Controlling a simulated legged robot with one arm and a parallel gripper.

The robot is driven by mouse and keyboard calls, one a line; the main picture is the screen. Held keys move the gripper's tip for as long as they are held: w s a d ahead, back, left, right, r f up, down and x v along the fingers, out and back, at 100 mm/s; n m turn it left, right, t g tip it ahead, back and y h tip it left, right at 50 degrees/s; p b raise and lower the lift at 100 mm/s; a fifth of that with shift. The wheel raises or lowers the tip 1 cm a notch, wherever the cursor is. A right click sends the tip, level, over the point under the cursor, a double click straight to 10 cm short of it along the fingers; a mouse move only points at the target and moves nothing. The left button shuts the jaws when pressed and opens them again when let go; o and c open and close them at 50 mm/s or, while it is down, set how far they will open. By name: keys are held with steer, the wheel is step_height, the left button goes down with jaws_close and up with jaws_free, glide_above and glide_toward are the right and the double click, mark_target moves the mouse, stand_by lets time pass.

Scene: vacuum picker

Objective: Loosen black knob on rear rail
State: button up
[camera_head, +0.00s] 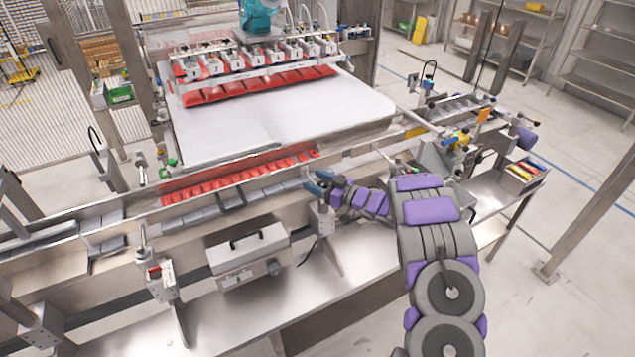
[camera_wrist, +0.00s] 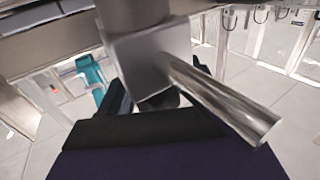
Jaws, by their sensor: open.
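My gripper (camera_head: 319,185) is open at the conveyor's near side, next to the right end of the row of red packs. In the wrist view, my dark gripper (camera_wrist: 160,98) has its jaws around the underside of a square metal clamp block (camera_wrist: 150,60). A dark rounded part, perhaps the black knob (camera_wrist: 172,101), shows just under the block between the jaws; it is mostly hidden. I cannot tell whether the jaws touch it. A shiny metal rod (camera_wrist: 225,100) sticks out of the block across the right jaw. In the head view I cannot make out the knob.
The conveyor rail (camera_head: 90,235) runs along the bench, with red packs (camera_head: 240,178) in its slots. A grey control box (camera_head: 247,252) sits below the rail. A suction head (camera_head: 255,60) hangs over the white table (camera_head: 280,115). Bare bench (camera_head: 235,310) lies in front.

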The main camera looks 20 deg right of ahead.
steer(key=shift+d, duration=0.1)
steer(key=shift+d, duration=0.15)
steer(key=c, duration=1)
steer(key=shift+o, duration=0.2)
steer(key=shift+r, duration=0.1)
steer(key=shift+r+y+p, duration=0.1)
steer(key=shift+y+p, duration=0.2)
steer(key=shift+r+n+g, duration=0.1)
steer(key=shift+n+g, duration=0.3)
steer(key=shift+n+g+y+p, duration=0.4)
steer(key=shift+n+g+y, duration=0.55)
steer(key=shift+y, duration=0.45)
steer(key=shift+s+n+g+y, duration=0.1)
steer(key=shift+n+g+y, duration=0.4)
steer(key=shift+n+g, duration=0.05)
steer(key=shift+a, duration=0.2)
